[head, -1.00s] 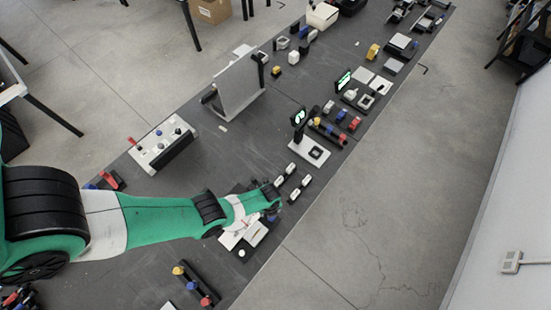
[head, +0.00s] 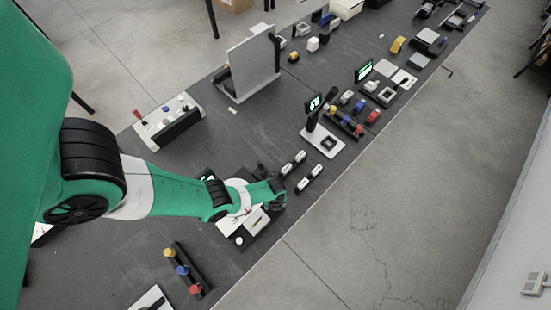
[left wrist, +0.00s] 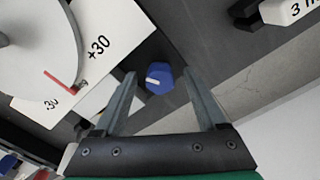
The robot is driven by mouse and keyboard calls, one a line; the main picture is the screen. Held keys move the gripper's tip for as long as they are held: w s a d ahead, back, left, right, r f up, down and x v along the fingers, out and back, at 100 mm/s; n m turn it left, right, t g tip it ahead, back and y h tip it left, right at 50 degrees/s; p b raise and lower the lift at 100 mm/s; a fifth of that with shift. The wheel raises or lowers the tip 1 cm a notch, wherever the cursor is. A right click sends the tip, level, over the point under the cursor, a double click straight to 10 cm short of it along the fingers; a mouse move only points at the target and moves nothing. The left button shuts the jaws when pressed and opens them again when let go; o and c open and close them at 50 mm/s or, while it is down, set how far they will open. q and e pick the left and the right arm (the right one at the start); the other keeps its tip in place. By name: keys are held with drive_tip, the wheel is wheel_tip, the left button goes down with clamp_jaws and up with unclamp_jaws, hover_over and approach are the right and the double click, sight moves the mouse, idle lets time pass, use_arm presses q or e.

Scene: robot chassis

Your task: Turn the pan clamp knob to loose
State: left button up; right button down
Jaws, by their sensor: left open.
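The blue pan clamp knob (left wrist: 159,79) has a white mark on its face and sits beside a pale dial plate (left wrist: 105,60) marked +30 and -30, with a red pointer (left wrist: 62,82). My left gripper (left wrist: 159,73) is open, with one finger on each side of the knob in the left wrist view. I see gaps between the fingers and the knob, and I cannot tell how deep it sits between them. In the head view my left gripper (head: 279,191) is over the far end of the white-plated device (head: 256,222), and the knob is hidden there. My right gripper is not in view.
Small white labelled blocks (head: 301,172) stand close to the right of my left gripper. A rail with coloured knobs (head: 183,271) lies at the near side. A white control box (head: 168,122) and an upright panel (head: 250,66) stand farther back.

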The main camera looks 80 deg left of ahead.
use_arm(q)
drive_tip(key=shift+c, duration=0.3)
clamp_jaws()
